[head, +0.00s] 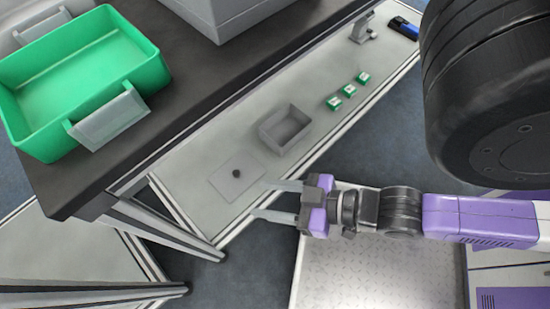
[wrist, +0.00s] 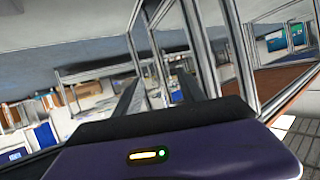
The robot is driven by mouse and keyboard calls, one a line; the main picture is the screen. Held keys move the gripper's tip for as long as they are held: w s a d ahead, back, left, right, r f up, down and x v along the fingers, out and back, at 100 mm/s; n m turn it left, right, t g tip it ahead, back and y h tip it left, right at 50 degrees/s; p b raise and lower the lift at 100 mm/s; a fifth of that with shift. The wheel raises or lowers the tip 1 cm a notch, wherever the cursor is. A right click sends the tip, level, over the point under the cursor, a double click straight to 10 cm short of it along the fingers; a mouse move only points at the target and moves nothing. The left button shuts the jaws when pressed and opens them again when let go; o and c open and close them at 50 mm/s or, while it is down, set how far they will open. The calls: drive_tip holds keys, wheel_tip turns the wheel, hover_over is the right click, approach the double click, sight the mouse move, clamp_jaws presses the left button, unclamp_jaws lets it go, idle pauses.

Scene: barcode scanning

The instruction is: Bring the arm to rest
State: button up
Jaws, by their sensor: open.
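My gripper (head: 262,200) is open and empty in the head view. Its two fingers point left, above or near the front edge of the light grey worktable (head: 205,150). The purple and black arm reaches in from the right side. In the wrist view my gripper's two dark fingers (wrist: 155,95) stand apart with nothing between them, and the room's frames and shelving show beyond.
A green bin (head: 85,80) stands on a dark raised shelf (head: 190,75). The worktable holds a grey tray (head: 286,130), a flat plate with a dark spot (head: 237,182), several green-and-white boxes (head: 348,90), a grey stand (head: 362,28) and a blue-black item (head: 404,27).

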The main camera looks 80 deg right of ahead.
drive_tip(key=shift+n+t, duration=0.6)
drive_tip(key=shift+t, duration=0.1)
drive_tip(key=r, duration=0.1)
drive_tip(key=s+r, duration=0.1)
drive_tip(key=r, duration=0.3)
drive_tip(key=shift+s+a+r, duration=0.15)
drive_tip(key=shift+a+r, duration=0.1)
drive_tip(key=shift+a, duration=0.1)
drive_tip(key=shift+r, duration=0.1)
wheel_tip(320, 180, up, 23)
drive_tip(key=p, duration=2.3)
drive_tip(key=shift+c, duration=0.5)
